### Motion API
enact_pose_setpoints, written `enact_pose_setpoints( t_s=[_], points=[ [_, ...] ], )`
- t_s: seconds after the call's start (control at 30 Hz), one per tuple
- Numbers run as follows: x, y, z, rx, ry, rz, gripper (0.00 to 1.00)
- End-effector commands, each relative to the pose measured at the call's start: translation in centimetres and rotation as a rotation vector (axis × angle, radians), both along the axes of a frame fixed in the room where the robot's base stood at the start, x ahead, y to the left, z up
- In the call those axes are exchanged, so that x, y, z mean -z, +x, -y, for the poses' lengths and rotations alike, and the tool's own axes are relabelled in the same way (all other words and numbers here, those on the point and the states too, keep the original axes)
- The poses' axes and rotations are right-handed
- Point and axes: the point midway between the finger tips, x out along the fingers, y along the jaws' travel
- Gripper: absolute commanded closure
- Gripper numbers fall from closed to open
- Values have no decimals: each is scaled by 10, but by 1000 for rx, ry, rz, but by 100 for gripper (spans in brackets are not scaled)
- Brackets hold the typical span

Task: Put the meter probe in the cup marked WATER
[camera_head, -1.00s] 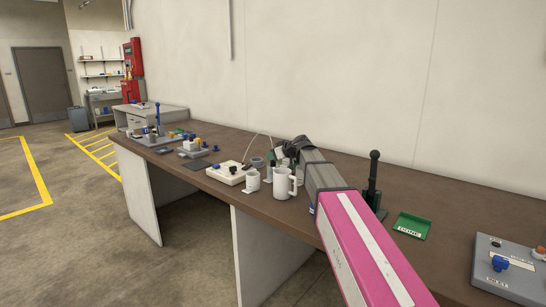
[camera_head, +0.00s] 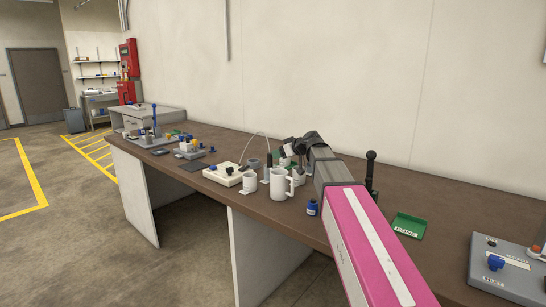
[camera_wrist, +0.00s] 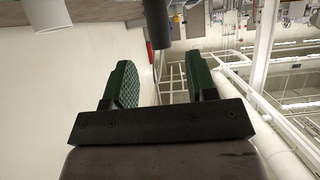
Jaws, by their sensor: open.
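The cream meter box (camera_head: 229,174) sits on the brown table, with a thin pale cable arcing from it toward my gripper. A small white cup (camera_head: 250,183), a larger white mug (camera_head: 280,185) and a grey cup (camera_head: 254,164) stand beside it. I cannot read a WATER mark on any of them. My gripper (camera_head: 287,156) is over the table behind the mug. In the wrist view its green fingers (camera_wrist: 162,84) are apart with nothing between them. A dark grey cylinder (camera_wrist: 157,24) hangs beyond them; I cannot tell whether it is the probe.
A small blue bottle (camera_head: 312,208) stands near the table's front edge beside my arm. A green DONE tray (camera_head: 411,225) and a grey control box (camera_head: 508,268) lie to the right. Other devices (camera_head: 188,148) crowd the table's far left. The table between tray and control box is clear.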

Motion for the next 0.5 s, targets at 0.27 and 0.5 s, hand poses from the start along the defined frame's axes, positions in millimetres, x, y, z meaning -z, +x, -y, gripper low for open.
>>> enact_pose_setpoints(
  t_s=[0.27, 0.5],
  points=[
    [-18, -24, 30, 0, 1, 1, 48],
    [-22, -29, 36, -1, 0, 0, 48]
  ],
)
